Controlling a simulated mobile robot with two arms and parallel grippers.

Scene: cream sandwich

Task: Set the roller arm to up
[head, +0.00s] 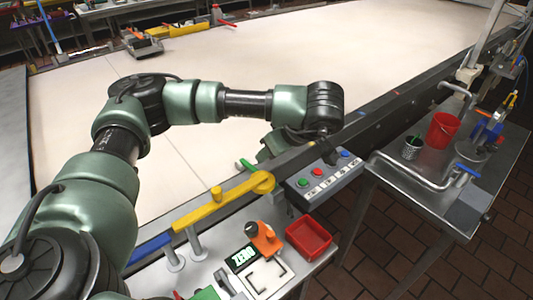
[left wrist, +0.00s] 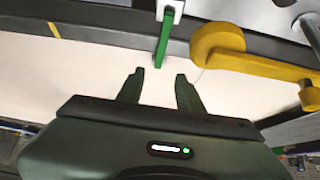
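A yellow arm (head: 225,199) with a round pivot end lies along the near rail of the pale belt; its round end also shows at the upper right of the left wrist view (left wrist: 218,45). A short bright green lever (head: 245,165) sticks out over the belt beside that pivot. In the left wrist view the lever (left wrist: 164,40) hangs from a white bracket. I cannot tell which of these is the roller arm. My left gripper (left wrist: 158,76) is open and empty, with the lever's tip just ahead of the gap between its fingers. In the head view the gripper (head: 268,152) is partly hidden by my wrist.
A grey button box (head: 318,183) sits on the rail close to my left gripper. A metal side table (head: 430,192) with a red bucket (head: 442,130) is at right. The belt is mostly clear.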

